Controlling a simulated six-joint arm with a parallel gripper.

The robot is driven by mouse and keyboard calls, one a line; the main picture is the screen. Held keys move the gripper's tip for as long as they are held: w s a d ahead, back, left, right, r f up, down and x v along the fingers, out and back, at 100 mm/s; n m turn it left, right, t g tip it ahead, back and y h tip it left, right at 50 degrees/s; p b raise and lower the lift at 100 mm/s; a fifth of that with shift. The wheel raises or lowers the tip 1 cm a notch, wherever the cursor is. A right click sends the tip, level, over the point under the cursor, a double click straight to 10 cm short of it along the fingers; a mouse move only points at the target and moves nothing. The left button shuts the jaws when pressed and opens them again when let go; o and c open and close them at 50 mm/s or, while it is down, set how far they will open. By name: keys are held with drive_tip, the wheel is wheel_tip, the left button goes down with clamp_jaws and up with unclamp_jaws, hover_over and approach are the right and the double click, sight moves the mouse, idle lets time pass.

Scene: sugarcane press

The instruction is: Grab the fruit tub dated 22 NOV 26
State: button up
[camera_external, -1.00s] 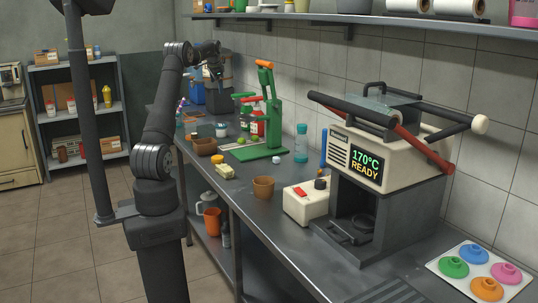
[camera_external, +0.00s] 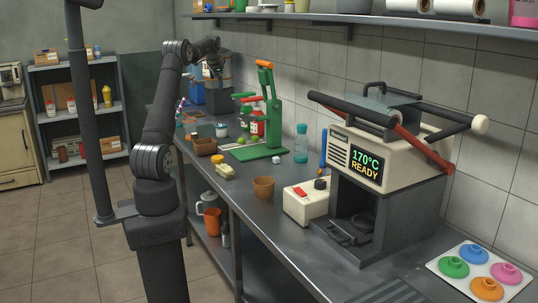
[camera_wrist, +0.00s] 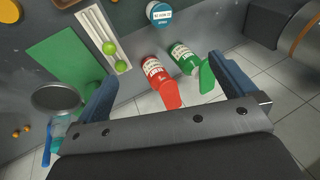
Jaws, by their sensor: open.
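A round tub (camera_wrist: 160,13) with a blue side and a white label shows at the top edge of the wrist view, partly cut off. Its label has small dark print that looks like a date, too small to read surely. A small white and blue tub (camera_external: 221,130) stands on the counter in the external view. My gripper (camera_wrist: 163,70) is open and empty, with its two blue fingers spread. The tub lies beyond the fingertips, not between them. In the external view my gripper (camera_external: 213,66) is at the far end of the counter, small and dark.
A red bottle (camera_wrist: 157,75) and a green bottle (camera_wrist: 184,56) stand just ahead of my fingers. A green press (camera_external: 262,115) stands on the counter. A white tray (camera_wrist: 102,38) holds green fruit. A brown pot (camera_external: 263,188) and a hot machine (camera_external: 360,160) are nearer.

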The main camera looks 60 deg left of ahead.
drive_tip(key=shift+c, duration=1.3)
drive_tip(key=n+t, duration=0.2)
drive_tip(key=n, duration=0.7)
approach(220, 125)
drive_tip(key=shift+y, duration=0.3)
drive_tip(key=shift+d+f+x, duration=0.1)
drive_tip(key=shift+d+x, duration=0.05)
drive_tip(key=shift+x, duration=1.4)
drive_tip(key=shift+d+f+x, duration=0.1)
drive_tip(key=shift+d+x, duration=0.1)
drive_tip(key=shift+x, duration=1.35)
drive_tip(key=shift+d+x, duration=0.15)
drive_tip(key=shift+x, duration=1.45)
drive_tip(key=shift+c, duration=0.5)
drive_tip(key=c, duration=1.1)
